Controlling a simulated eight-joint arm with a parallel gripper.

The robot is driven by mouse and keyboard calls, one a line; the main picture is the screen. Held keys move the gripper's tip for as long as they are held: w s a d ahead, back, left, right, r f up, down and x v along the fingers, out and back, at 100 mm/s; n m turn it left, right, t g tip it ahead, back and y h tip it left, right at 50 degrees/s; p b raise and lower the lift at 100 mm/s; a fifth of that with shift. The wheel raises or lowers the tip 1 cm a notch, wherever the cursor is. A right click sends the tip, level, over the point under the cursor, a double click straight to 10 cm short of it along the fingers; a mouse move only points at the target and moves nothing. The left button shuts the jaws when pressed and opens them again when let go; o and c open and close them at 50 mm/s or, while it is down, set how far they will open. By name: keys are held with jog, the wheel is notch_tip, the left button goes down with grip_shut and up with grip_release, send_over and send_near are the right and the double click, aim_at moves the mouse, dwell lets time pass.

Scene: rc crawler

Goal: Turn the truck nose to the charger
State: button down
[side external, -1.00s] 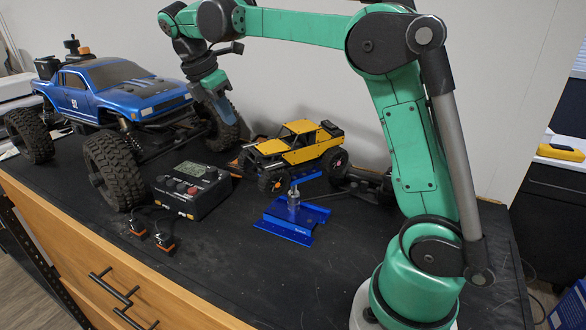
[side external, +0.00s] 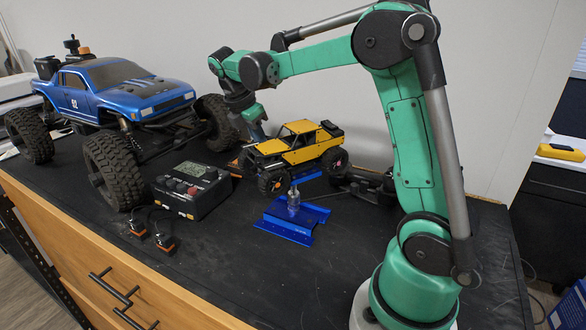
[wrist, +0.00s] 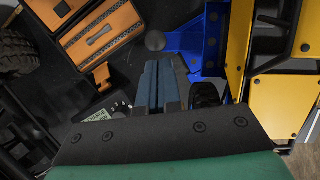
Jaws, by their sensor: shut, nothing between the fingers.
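The small yellow truck (side external: 300,147) stands behind the blue metal stand (side external: 290,222), its nose end to the picture's left and its black rear part to the right. The charger (side external: 193,190), a black box with a screen and knobs, stands left of it. My gripper (side external: 259,135) is low behind the yellow truck's front. In the wrist view my gripper (wrist: 162,62) is shut and empty; the truck's yellow panels (wrist: 283,103) are close at the right. The charger (wrist: 100,116) shows partly there. I cannot tell whether the fingers touch the truck.
A large blue truck (side external: 125,88) fills the left of the black bench top. Its front wheel (side external: 217,122) is near my gripper. An orange tray (wrist: 100,40) lies close by. Two small connectors (side external: 158,240) lie in front of the charger.

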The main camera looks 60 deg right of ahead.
jog(key=shift+d+m, duration=0.35)
jog(key=shift+m, duration=0.15)
jog(key=shift+s+d+m+g, duration=0.15)
jog(key=shift+s+d, duration=0.2)
jog(key=shift+d, duration=0.3)
jog(key=shift+s+d+m+g, duration=0.15)
jog(key=shift+s+d, duration=0.15)
jog(key=shift+d, duration=0.3)
jog(key=shift+m+y, duration=0.3)
jog(key=shift+m, duration=0.4)
jog(key=shift+s+d, duration=1.55)
jog(key=shift+s, duration=0.1)
